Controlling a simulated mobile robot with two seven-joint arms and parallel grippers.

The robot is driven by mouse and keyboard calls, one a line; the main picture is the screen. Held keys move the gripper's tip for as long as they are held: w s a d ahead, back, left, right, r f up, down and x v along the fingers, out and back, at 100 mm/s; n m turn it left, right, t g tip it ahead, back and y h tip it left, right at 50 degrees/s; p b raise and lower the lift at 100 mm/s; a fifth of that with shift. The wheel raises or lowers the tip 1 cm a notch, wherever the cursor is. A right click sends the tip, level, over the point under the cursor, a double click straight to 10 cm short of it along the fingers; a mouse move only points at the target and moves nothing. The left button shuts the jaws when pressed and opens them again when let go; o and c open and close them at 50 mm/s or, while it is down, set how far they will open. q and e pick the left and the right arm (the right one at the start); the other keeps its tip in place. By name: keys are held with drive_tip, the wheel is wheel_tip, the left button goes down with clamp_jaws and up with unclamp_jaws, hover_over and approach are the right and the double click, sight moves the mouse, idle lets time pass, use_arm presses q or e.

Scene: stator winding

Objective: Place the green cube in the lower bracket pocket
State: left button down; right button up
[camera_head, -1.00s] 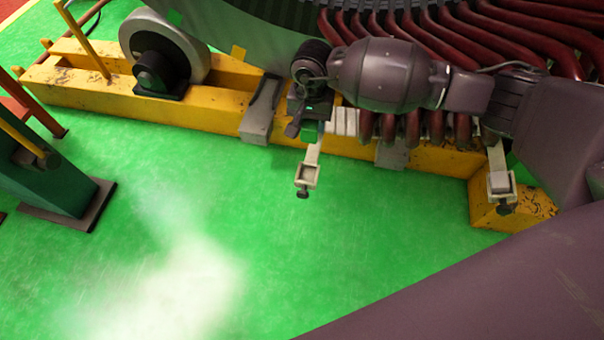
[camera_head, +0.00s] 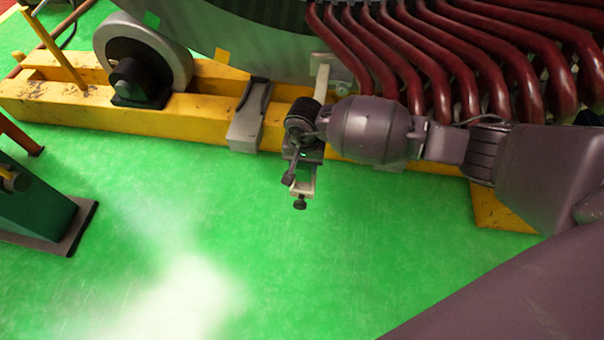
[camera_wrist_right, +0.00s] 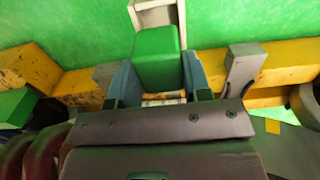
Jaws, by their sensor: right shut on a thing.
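My right gripper (camera_head: 301,163) is over the pale lower bracket (camera_head: 303,188) in the head view. In the right wrist view its two blue-grey fingers (camera_wrist_right: 157,78) are shut on the sides of the green cube (camera_wrist_right: 156,46). The cube's far end is at the near edge of the pale bracket pocket (camera_wrist_right: 153,14), which is cut off by the top of the picture. I cannot tell whether the cube is inside the pocket or just above it. My left gripper is out of view.
A yellow beam (camera_head: 190,122) runs behind the bracket, with a grey clamp (camera_head: 248,118) on it. A black and grey roller (camera_head: 140,62) stands at the left. Red coil pipes (camera_head: 470,60) hang behind my right arm. The green floor in front is clear.

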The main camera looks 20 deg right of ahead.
sight(304, 176)
wheel_tip(304, 176, down, 6)
drive_tip(key=shift+s+r+b, duration=0.1)
drive_tip(key=shift+r+b, duration=0.1)
drive_tip(key=shift+b, duration=0.8)
drive_tip(key=shift+f, duration=0.15)
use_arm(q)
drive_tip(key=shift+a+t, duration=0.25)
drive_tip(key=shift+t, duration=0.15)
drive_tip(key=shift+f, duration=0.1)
use_arm(e)
drive_tip(key=o, duration=0.9)
drive_tip(key=shift+f, duration=0.1)
drive_tip(key=shift+o, duration=0.2)
